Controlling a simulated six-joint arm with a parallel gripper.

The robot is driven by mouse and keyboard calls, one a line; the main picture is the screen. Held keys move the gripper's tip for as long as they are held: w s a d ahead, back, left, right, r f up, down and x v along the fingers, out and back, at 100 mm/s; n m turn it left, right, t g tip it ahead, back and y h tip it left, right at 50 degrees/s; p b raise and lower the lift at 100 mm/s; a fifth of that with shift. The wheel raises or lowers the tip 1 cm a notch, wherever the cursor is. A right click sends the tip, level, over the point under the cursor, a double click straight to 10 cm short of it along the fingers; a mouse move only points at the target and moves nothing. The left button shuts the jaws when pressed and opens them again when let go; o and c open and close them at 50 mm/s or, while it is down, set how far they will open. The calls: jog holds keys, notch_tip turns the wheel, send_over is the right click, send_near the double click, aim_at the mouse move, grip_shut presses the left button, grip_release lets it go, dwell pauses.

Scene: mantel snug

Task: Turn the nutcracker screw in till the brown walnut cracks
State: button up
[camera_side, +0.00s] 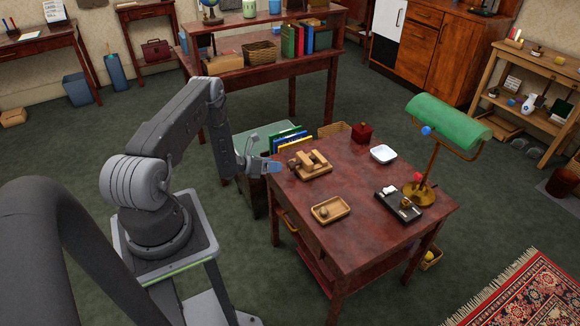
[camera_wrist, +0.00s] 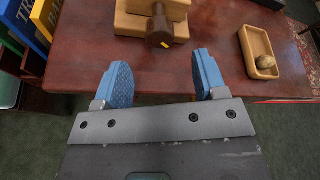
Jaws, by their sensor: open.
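The wooden nutcracker (camera_side: 314,166) stands near the left edge of the red-brown table. Its dark brown screw handle (camera_wrist: 159,27), with a small yellow mark, points toward my gripper in the wrist view. My gripper (camera_side: 274,167) is open and empty at the table's left edge. In the wrist view its blue fingers (camera_wrist: 162,72) are apart, short of the handle, with the handle roughly in line with the gap. I cannot make out a walnut inside the nutcracker. A brown nut (camera_wrist: 265,61) lies in a small wooden tray (camera_wrist: 247,37).
Upright books (camera_side: 290,140) are beside the nutcracker. Bare tabletop lies between nutcracker and tray.

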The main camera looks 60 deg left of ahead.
aim_at(288, 166)
jog(key=x, duration=0.7)
jog(key=shift+w+f, duration=0.1)
jog(key=shift+w, duration=0.3)
jog(key=c, duration=0.9)
